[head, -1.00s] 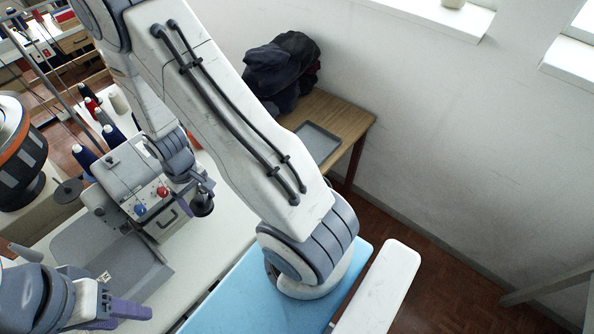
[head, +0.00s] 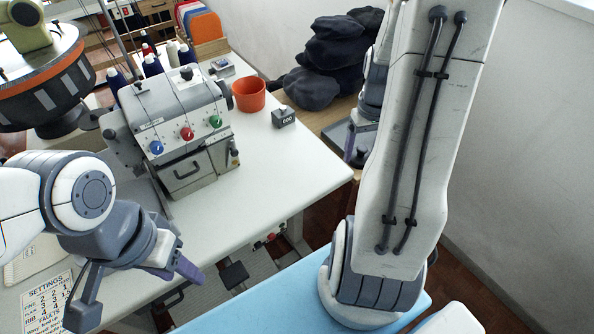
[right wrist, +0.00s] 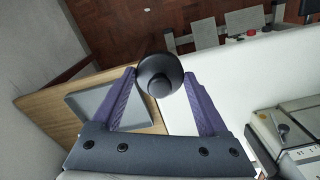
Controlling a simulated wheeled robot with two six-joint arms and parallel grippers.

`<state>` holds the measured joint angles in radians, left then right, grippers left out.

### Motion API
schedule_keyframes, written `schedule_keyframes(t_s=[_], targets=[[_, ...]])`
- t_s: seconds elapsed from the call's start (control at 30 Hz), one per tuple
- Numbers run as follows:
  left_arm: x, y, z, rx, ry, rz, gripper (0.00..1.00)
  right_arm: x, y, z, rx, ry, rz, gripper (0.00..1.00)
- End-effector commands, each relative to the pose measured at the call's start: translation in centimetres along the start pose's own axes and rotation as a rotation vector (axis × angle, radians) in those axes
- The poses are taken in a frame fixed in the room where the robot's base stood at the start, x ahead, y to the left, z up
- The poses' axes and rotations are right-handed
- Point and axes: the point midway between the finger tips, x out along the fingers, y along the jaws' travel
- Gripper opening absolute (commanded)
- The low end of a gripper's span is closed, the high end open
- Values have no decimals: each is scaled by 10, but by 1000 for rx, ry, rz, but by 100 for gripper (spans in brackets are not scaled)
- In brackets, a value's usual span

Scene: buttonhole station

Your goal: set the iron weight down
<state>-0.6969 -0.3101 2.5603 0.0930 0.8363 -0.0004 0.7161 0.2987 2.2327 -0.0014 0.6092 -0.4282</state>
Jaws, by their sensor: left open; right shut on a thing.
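The iron weight (right wrist: 160,75) is a dark round piece with a knob on top. My right gripper (right wrist: 160,88) is shut on it, with one purple finger on each side. In the head view my right arm hides most of that gripper; one purple finger (head: 349,142) shows beside the arm, and I cannot make out the weight there. In the right wrist view the weight overlaps the far edge of a grey tray (right wrist: 88,102) on a wooden table (right wrist: 42,105); its height above them is unclear. My left gripper (head: 178,268) is open and empty at lower left.
A sewing machine with coloured knobs (head: 175,115) stands on the white table (head: 270,165). An orange cup (head: 249,95) and a small grey block marked with digits (head: 284,117) stand near it. Dark cloth (head: 335,50) is heaped on the wooden table. A blue surface (head: 270,300) lies in front.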

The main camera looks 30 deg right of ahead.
Motion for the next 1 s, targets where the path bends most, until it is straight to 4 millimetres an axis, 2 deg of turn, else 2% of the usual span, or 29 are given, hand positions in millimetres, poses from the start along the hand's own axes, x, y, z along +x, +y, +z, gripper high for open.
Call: schedule_keyframes(t_s=[0.03, 0.13, 0.23, 0.7, 0.83, 1.0], targets=[[13, -1, 0, 0, 0, 0, 50, 8, 9, 4, 16, 5, 2, 0], [18, -1, 1, 0, 1, 0, 50, 8, 16, 9, 26, 3, 1, 0], [18, -1, 1, 0, 1, 0, 50, 11, 16, 5, 26, -1, 0, 0], [11, -1, 0, 0, 1, 0, 50, 66, -23, -81, 26, 0, 0, 0], [11, -1, 0, 0, 0, 0, 50, 74, -28, -92, 29, 1, 0, 0], [10, -1, 0, 0, 0, 0, 50, 87, -29, -94, 29, -2, 0, 0]])
